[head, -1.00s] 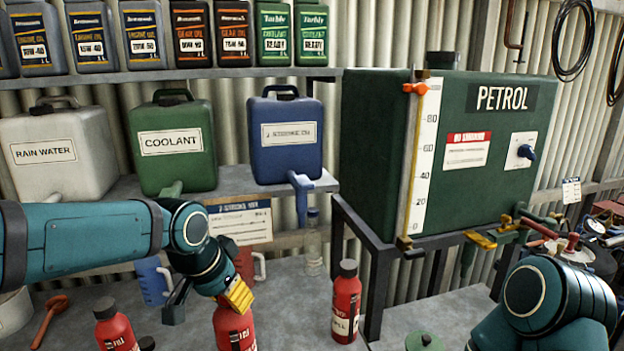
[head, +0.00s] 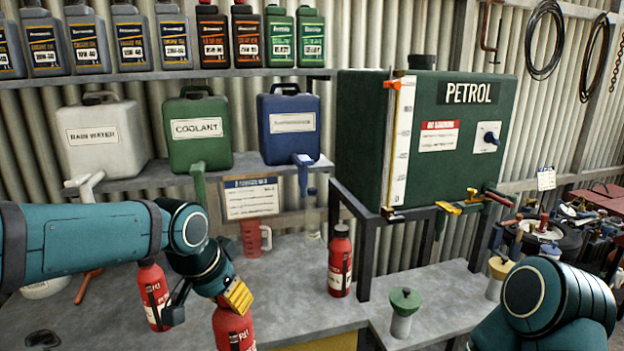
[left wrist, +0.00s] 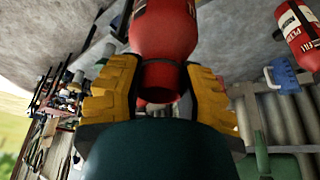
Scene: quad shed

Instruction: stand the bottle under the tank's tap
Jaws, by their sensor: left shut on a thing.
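My left gripper (head: 236,297) has yellow fingers and is shut on a red bottle (head: 232,328), whose lower part is cut off by the picture's bottom edge. In the left wrist view the red bottle (left wrist: 163,35) sits between the yellow fingers (left wrist: 160,90). The green petrol tank (head: 440,160) stands on a dark frame at the right. A tap with red, green and brass parts (head: 487,197) is low on its right front. The held bottle is well to the left of it. My right arm shows at lower right, but its gripper is out of view.
Other red bottles stand on the bench, one by the frame (head: 340,262) and one at left (head: 154,292). A funnel-like pot with a green lid (head: 404,305) stands on the lower bench right of the bench edge. Rain water, coolant and blue containers sit on the shelf.

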